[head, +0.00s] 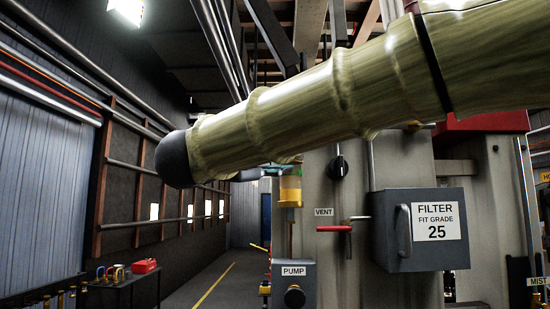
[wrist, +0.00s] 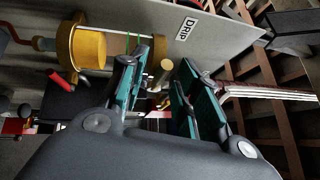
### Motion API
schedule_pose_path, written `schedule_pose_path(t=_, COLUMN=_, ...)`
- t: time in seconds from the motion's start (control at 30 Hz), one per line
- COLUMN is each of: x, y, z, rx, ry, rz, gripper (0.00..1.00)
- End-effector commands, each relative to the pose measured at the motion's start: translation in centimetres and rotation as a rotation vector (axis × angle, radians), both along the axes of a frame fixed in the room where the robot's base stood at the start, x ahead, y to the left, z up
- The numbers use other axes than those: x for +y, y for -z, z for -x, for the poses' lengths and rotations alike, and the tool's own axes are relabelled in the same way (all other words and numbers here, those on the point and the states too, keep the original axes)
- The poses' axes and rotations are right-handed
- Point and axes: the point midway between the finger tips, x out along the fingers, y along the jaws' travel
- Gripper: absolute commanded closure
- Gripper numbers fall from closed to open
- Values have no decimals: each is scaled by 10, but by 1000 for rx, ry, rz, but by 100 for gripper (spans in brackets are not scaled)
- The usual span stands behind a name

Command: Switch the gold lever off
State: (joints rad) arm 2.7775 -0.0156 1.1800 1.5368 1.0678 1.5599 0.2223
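In the wrist view, my gripper (wrist: 167,78) is open, with its two teal-padded fingers apart. A short gold rounded piece (wrist: 160,71), which looks like the end of the gold lever, shows between and beyond the fingertips, nearer the left finger. I cannot tell whether the finger touches it. The rest of the lever and its on/off position are not clear. A white DRIP label (wrist: 186,28) is on the grey panel above.
An amber cup (wrist: 88,50) stands left of the fingers; it also shows in the head view (head: 290,189). A red VENT lever (head: 334,229), PUMP box (head: 294,285) and FILTER box (head: 420,230) are on the machine. A red-handled part (wrist: 62,80) lies left.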

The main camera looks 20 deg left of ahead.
Motion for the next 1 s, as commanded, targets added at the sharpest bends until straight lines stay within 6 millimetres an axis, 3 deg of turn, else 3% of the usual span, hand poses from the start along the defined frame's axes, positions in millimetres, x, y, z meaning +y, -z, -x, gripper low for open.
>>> schedule_pose_path(t=0.27, x=7, y=3, z=18, rx=-1, ry=-1, rz=1, gripper=68)
schedule_pose_path(t=0.7, x=33, y=16, z=89, rx=0, ry=-2, rz=3, gripper=68)
schedule_pose_path(t=1.0, x=40, y=20, z=111, rx=1, ry=-1, rz=0, gripper=68)
